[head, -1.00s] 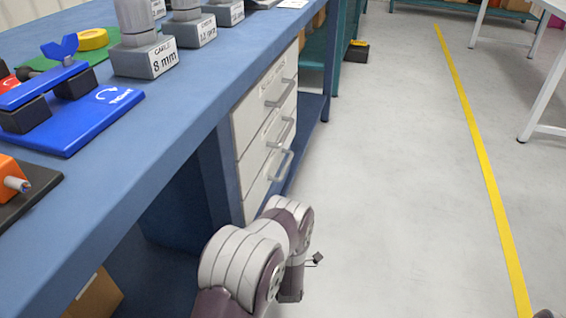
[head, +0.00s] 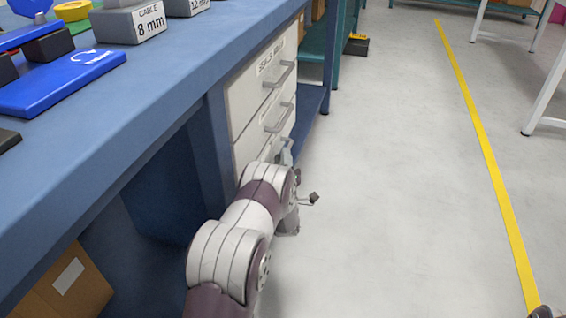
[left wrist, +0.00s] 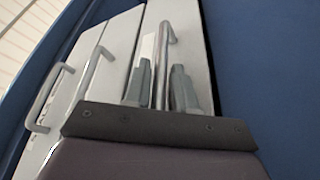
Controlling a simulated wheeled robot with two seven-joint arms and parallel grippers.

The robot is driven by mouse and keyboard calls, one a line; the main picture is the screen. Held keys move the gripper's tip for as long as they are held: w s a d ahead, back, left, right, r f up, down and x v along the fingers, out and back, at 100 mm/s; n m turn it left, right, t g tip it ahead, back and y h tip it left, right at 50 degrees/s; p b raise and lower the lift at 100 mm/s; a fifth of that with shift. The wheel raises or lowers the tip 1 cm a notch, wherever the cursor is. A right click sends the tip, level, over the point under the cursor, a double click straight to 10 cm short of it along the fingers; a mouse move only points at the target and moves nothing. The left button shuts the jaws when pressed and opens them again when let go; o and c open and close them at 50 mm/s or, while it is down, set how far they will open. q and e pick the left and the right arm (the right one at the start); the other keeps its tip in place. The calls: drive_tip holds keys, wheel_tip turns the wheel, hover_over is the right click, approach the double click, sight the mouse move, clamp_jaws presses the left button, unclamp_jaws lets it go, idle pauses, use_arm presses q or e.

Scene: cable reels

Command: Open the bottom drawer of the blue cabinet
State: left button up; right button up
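The blue cabinet (head: 212,140) is a workbench with a stack of white drawers, each with a grey bar handle. The bottom drawer (left wrist: 195,35) lies rightmost in the tilted left wrist view, beside a blue panel, and looks closed. Its handle (left wrist: 171,36) runs between the two grey fingers of my left gripper (left wrist: 161,82). The fingers stand apart on either side of the bar, with gaps visible. In the head view my left arm hides most of the bottom drawer and the gripper.
The middle drawer handle (head: 281,117) and top drawer handle (head: 281,74) are just above my left arm. A cardboard box (head: 75,285) stands under the bench. The floor (head: 400,170) to the right is clear, with a yellow line (head: 480,130).

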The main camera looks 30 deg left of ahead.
use_arm(q)
clamp_jaws()
drive_tip(key=shift+d, duration=0.1)
drive_tip(key=w+d+b, duration=0.1)
drive_tip(key=w+d, duration=0.2)
drive_tip(key=d, duration=0.9)
drive_tip(key=w+d+b, duration=0.2)
drive_tip(key=w+d, duration=0.1)
drive_tip(key=d, duration=1)
drive_tip(key=shift+d, duration=0.25)
drive_tip(key=shift+f, duration=0.1)
